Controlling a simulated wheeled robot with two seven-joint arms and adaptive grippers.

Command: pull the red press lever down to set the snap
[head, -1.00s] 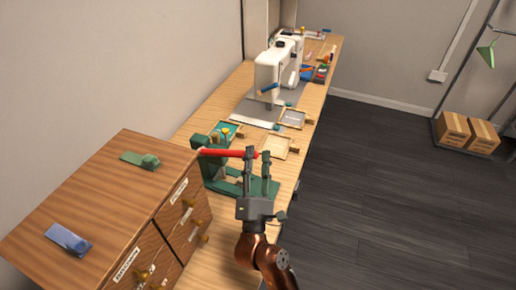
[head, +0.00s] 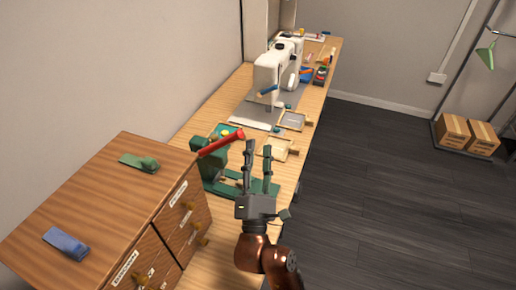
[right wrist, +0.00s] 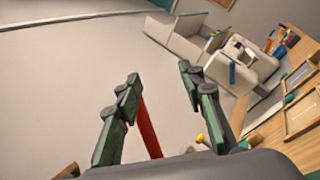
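The green snap press (head: 217,180) stands on the bench beside the drawer cabinet. Its red press lever (head: 221,143) slants up to the right, its free end raised. My right gripper (head: 258,150) points upward just right of the lever, with its two fingers apart and nothing between them in the head view. In the right wrist view the fingers (right wrist: 158,76) are spread, and the red lever (right wrist: 148,130) shows beside the left finger; whether they touch I cannot tell. My left gripper is not in view.
A wooden drawer cabinet (head: 110,180) stands at the left, with a green clip (head: 139,162) and a blue clip (head: 66,243) on top. Framed trays (head: 275,148) and a white sewing machine (head: 278,72) are farther along the bench.

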